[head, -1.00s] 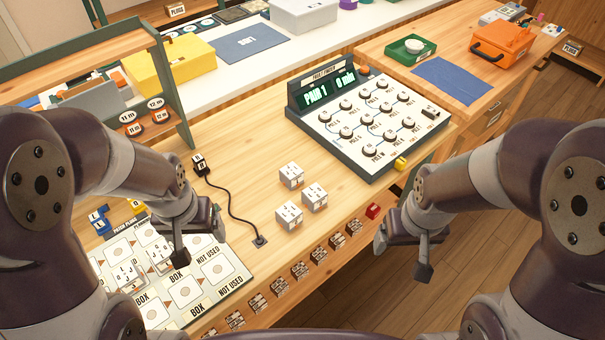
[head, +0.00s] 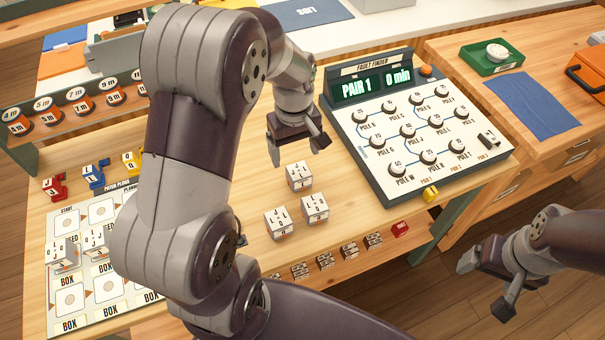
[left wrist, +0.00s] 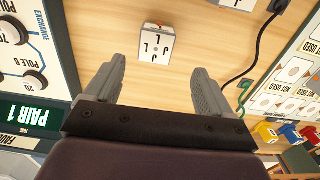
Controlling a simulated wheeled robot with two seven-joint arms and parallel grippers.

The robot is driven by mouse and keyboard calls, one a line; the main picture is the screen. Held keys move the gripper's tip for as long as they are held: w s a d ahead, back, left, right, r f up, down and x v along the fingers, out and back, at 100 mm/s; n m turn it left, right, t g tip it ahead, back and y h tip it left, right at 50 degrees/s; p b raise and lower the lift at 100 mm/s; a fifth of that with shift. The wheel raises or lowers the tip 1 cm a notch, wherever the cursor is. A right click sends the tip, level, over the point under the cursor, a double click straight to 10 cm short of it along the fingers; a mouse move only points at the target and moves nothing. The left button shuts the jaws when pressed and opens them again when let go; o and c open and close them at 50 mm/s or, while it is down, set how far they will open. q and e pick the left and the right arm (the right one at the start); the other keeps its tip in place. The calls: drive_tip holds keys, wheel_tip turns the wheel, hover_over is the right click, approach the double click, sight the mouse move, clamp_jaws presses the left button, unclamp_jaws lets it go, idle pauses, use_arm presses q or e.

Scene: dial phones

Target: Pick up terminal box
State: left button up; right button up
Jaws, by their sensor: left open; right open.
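Three white terminal boxes with letters on their faces stand on the wooden table: one at the back (head: 299,176), one at the right (head: 315,209) and one at the left (head: 279,222). My left gripper (head: 297,148) is open and empty, above the table just behind the back box. In the left wrist view, one white box (left wrist: 154,46) lies ahead of the open fingers (left wrist: 172,70), apart from them. I cannot tell for sure which box it is. My right gripper (head: 487,287) is open and empty, off the table's front right edge.
The fault finder panel (head: 415,130) with its dials stands right of my left gripper. A planning board (head: 84,310) with more white boxes lies at the left, partly behind my left arm. Red, blue and yellow plugs (head: 93,178) line its far edge. Small labelled blocks (head: 349,250) line the front edge.

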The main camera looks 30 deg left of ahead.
sight(299, 171)
use_arm(q)
drive_tip(key=f, duration=0.8)
drive_tip(key=shift+w+d+f+b, duration=0.1)
drive_tip(key=shift+d+f+b, duration=0.1)
drive_tip(key=shift+d+b, duration=0.15)
drive_tip(key=shift+w+f, duration=0.1)
drive_tip(key=shift+f, duration=0.1)
drive_tip(key=c, duration=1.1)
drive_tip(key=shift+r, duration=0.2)
